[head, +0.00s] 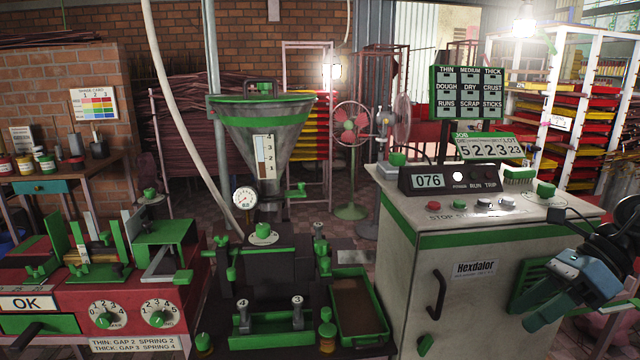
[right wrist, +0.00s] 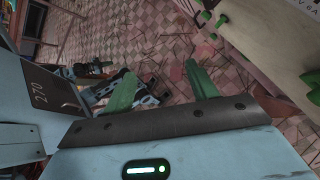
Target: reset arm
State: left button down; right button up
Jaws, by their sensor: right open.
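My right gripper (head: 546,292) is at the right of the head view, in front of the white Hexdalor cabinet's right side. In the right wrist view its two green fingers (right wrist: 162,86) stand apart with nothing between them, over the tiled floor. The Hexdalor cabinet (head: 462,300) has a display reading 076 and a row of buttons on top. The extruder hopper (head: 262,125), a grey cone with a green rim, stands left of it.
A green tray (head: 384,318) of brown material lies between the extruder and the cabinet. A red bench (head: 150,318) with green fixtures and dials is at the left. Racks of coloured trays (head: 570,125) stand at the back right. Tiled floor (right wrist: 150,45) shows beyond my right fingers.

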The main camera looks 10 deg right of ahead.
jog(key=s+a+f+m+t+h, duration=0.1)
jog(key=s+f+m+t, duration=0.3)
jog(key=f+m, duration=0.55)
jog(key=s+a+f+m+t+h, duration=0.1)
jog(key=s+f+m+t, duration=0.3)
jog(key=f+m, duration=0.55)
jog(key=s+a+f+m+t+h, duration=0.1)
jog(key=s+f+m+t, duration=0.1)
jog(key=s+f+m, duration=0.75)
jog(key=s+a+f+m+g+h, duration=0.4)
jog(key=s+a+f+m+g, duration=0.2)
jog(key=s+a+f+m, duration=1)
pick_arm(q)
jog(key=w+r+t+p, duration=0.1)
jog(key=w+r+p, duration=0.1)
jog(key=r+p, duration=0.4)
jog(key=w+r+t+p, duration=0.1)
jog(key=w+r+p, duration=0.2)
jog(key=r+p, duration=0.4)
jog(key=shift+w+a+r, duration=0.35)
jog(key=shift+a+r, duration=0.1)
jog(key=shift+r, duration=0.1)
pick_arm(e)
jog(key=w+a+r+n+t, duration=0.1)
jog(key=w+r, duration=0.4)
jog(key=r, duration=1.1)
jog(key=shift+w+a+r+t, duration=0.15)
jog(key=shift+w+r+t, duration=0.05)
jog(key=shift+t, duration=0.7)
